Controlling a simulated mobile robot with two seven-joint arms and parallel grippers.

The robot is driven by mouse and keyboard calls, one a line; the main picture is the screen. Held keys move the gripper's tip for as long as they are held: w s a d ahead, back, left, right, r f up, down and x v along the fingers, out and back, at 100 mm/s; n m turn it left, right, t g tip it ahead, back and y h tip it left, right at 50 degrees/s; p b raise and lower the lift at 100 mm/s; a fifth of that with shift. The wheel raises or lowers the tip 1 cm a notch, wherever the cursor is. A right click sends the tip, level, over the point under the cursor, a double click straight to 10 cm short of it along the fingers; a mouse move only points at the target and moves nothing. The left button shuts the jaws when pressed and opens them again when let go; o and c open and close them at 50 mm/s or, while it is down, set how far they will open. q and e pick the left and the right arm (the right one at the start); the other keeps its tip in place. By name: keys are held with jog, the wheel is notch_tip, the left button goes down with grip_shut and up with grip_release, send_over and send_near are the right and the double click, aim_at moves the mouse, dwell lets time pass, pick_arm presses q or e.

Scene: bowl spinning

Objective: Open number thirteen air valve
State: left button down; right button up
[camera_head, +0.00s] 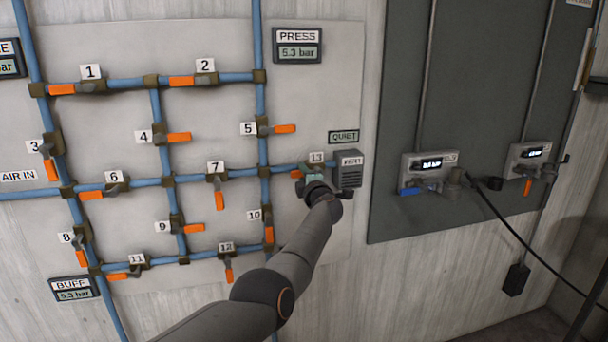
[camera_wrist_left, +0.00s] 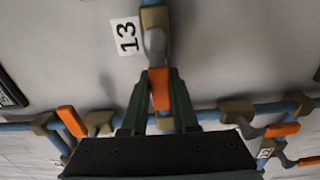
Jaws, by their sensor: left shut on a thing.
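The valve labelled 13 sits on the right end of the blue pipe, by the number plate 13 (camera_head: 316,157), also seen in the wrist view (camera_wrist_left: 126,36). Its orange handle (camera_wrist_left: 160,86) shows between my left gripper's fingers in the wrist view, with its grey lever (camera_wrist_left: 154,45) and brown body (camera_wrist_left: 154,17) beyond. The handle appears to lie along the pipe. My left gripper (camera_head: 312,179) is shut on the handle and partly covers the valve in the head view; a bit of orange (camera_head: 296,174) shows beside it. My right gripper is not seen.
A grey box (camera_head: 347,169) stands just right of valve 13, under a QUIET sign (camera_head: 344,137). Other orange-handled valves sit on the pipe grid to the left, such as valve 7 (camera_head: 219,199) and valve 10 (camera_head: 269,234). A PRESS display (camera_head: 298,52) reads 5.3 bar.

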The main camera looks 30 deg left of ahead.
pick_arm(q)
jog(key=c, duration=0.7)
grip_release()
jog(key=shift+d, duration=0.1)
jog(key=p+v, duration=0.2)
jog(key=v, duration=1)
jog(key=shift+s+p, duration=0.25)
jog(key=shift+p, duration=0.15)
jog(key=shift+d, duration=0.15)
